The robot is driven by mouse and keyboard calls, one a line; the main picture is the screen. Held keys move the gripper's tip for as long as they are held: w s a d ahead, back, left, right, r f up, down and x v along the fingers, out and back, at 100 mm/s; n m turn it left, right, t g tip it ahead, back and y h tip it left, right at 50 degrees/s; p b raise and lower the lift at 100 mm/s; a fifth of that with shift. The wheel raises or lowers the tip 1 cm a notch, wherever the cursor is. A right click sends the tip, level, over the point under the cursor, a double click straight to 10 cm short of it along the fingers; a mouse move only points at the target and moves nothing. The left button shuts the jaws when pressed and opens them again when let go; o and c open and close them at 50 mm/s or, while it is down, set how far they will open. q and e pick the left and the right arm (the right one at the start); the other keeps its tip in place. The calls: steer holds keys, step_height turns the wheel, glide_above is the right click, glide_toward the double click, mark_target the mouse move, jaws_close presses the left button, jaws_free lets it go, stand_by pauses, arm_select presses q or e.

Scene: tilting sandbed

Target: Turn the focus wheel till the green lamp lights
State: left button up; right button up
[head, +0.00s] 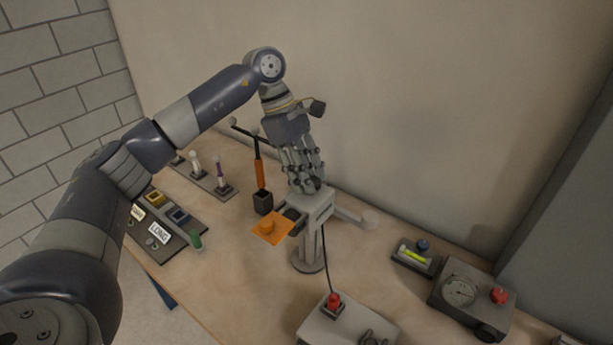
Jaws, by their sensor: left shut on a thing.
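A grey stand (312,235) with a round foot stands on the wooden bench. An orange plate (270,229) sticks out from its head to the left. My left gripper (307,186) points down at the top of the stand. Its fingers are closed around a small dark part there, which looks like the focus wheel; the fingers hide most of it. A grey box (318,325) at the front carries a red cap (333,301), and a dark cable runs from it towards the stand. I see no lit green lamp. My right gripper is out of view.
An orange-handled tool (260,172) stands in a black holder (263,202) just left of the gripper. A dark tray (165,238) with labelled blocks lies at left. A gauge box (472,300) and a level (413,255) stand at right. The wall is close behind.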

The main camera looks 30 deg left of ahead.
arm_select(q)
steer(key=shift+w+m+g, duration=0.1)
steer(key=shift+m+g, duration=0.3)
steer(key=shift+m, duration=0.7)
steer(key=o, duration=1.1)
steer(key=shift+c, duration=0.2)
steer(key=v, duration=1.2)
steer(key=shift+d, duration=0.15)
